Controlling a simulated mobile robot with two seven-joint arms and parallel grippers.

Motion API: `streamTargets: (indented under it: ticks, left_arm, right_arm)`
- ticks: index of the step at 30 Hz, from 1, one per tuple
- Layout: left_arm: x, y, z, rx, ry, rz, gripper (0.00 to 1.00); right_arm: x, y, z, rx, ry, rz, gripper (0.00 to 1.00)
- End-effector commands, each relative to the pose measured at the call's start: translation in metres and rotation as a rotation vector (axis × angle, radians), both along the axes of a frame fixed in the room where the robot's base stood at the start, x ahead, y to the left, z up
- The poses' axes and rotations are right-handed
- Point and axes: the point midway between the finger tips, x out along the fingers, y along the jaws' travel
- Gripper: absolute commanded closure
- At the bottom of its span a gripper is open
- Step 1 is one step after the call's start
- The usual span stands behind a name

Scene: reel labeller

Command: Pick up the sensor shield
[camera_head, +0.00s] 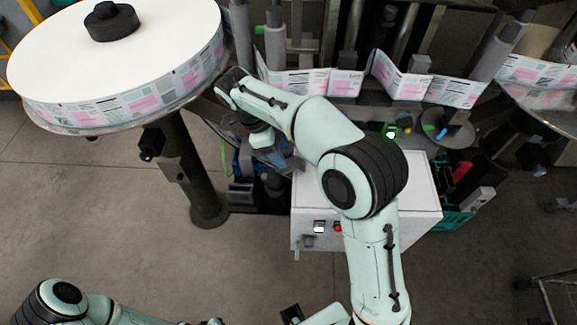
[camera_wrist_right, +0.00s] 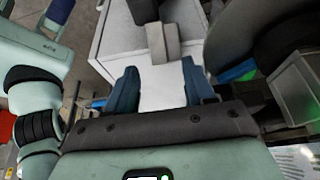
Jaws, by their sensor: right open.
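My right gripper (camera_head: 272,152) hangs at the end of my right arm, left of the white cabinet. In the right wrist view its two dark blue fingers (camera_wrist_right: 161,86) are apart. A plain white flat piece (camera_wrist_right: 163,88) shows between them. It may be the sensor shield, but I cannot tell for sure, nor whether the fingers touch it. A grey bracket-like block (camera_wrist_right: 163,42) lies just beyond it. In the head view my arm and gripper hide this spot. My left arm shows at the bottom left; its gripper is not clearly in view.
A large white label reel (camera_head: 150,60) stands on a post (camera_head: 190,165) at the left. A label web (camera_head: 400,80) runs around rollers at the back. The white cabinet (camera_head: 305,205) has buttons on its front. A small disc (camera_head: 445,128) sits at right. The floor in front is clear.

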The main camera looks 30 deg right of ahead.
Motion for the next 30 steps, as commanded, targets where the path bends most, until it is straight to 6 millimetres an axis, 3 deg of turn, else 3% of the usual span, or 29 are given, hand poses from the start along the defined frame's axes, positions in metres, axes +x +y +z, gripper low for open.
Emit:
streamTargets:
  ticks: [6,14,19,30]
  left_arm:
    - [-0.004,0.0,-0.006,0.0,0.004,0.0,1.0]
    - [-0.003,0.0,-0.005,0.0,0.003,0.0,1.0]
    - [-0.003,0.0,-0.005,0.0,0.003,0.0,1.0]
    - [-0.004,0.0,-0.005,0.0,0.004,0.0,1.0]
  right_arm:
    - [-0.008,-0.011,-0.026,0.001,0.003,-0.001,0.47]
    - [-0.008,-0.012,-0.028,0.001,-0.001,0.0,0.47]
    - [-0.008,-0.012,-0.027,0.0,0.001,0.0,0.99]
    - [-0.008,-0.011,-0.026,0.0,0.0,0.0,1.0]
